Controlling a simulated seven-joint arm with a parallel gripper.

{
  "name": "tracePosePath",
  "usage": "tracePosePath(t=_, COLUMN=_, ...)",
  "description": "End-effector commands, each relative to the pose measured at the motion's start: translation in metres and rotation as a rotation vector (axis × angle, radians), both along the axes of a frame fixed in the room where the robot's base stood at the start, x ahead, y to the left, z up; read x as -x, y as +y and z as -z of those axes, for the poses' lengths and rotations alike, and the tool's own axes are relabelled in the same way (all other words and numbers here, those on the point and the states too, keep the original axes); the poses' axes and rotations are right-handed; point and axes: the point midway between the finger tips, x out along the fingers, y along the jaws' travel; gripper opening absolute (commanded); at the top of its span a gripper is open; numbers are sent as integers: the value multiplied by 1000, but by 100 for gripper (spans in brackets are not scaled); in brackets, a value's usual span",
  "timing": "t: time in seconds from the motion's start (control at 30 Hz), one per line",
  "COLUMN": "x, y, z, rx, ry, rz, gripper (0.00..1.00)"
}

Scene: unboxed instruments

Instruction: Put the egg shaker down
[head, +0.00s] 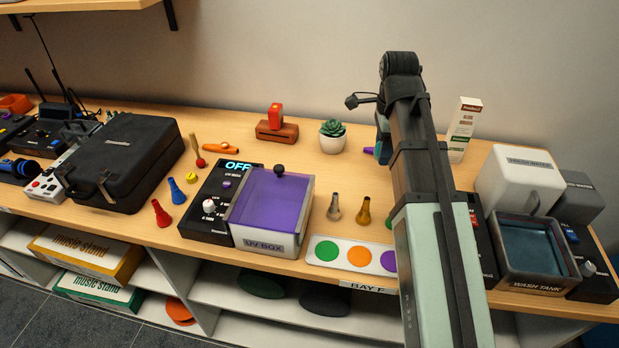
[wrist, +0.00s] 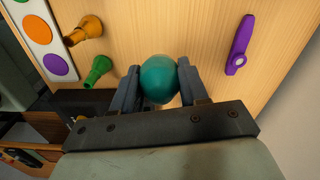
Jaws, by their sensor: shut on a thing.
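A teal egg shaker (wrist: 159,78) is held between the two fingers of my gripper (wrist: 162,88) in the wrist view. My gripper is shut on it, with the wooden table (wrist: 200,25) behind it. I cannot tell whether the egg touches the table or hangs above it. In the head view my arm hides the egg and most of the gripper, near the back of the table to the right of the potted plant.
A purple kazoo (wrist: 239,45) lies right of the egg in the wrist view. Green (wrist: 97,71) and yellow-brown (wrist: 84,31) mouthpieces stand to the left, beside a colour-dot card (wrist: 38,30). A potted succulent (head: 333,136) and UV box (head: 270,205) stand left of my arm.

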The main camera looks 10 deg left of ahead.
Motion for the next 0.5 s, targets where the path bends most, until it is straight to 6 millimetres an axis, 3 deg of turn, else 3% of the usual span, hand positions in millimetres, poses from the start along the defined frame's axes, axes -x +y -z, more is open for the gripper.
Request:
tracePosePath(t=0.1, x=6, y=35, z=1, rx=0, ry=3, rz=-58, gripper=14)
tracePosePath(t=0.5, x=23, y=140, z=2, rx=5, ry=13, rz=-231, gripper=14)
